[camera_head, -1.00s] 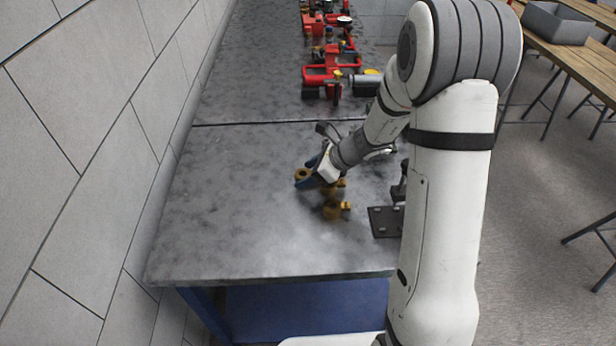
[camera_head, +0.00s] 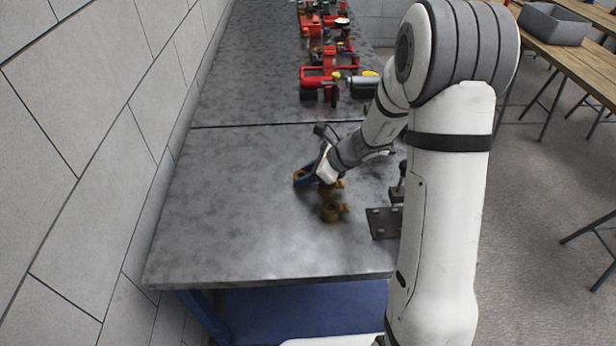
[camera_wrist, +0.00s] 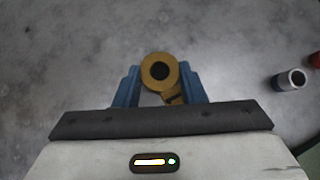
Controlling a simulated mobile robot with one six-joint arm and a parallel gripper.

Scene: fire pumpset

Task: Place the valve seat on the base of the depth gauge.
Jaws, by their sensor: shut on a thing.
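My gripper (camera_head: 304,178) has blue fingers and is shut on a brass ring-shaped part, the valve seat (camera_wrist: 160,71), with a dark round hole. In the wrist view the ring sits between the fingertips, with a bit of brass showing below it. In the head view the gripper is over the middle of the near metal table; I cannot tell its exact height. A dark flat plate with bolts (camera_head: 382,222) and an upright part (camera_head: 397,193), probably the depth gauge and its base, stands to the right, partly hidden by my arm.
Red pump parts (camera_head: 325,78) crowd the far table. A grey cylinder (camera_wrist: 290,80) shows at right. The table's left and front are clear.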

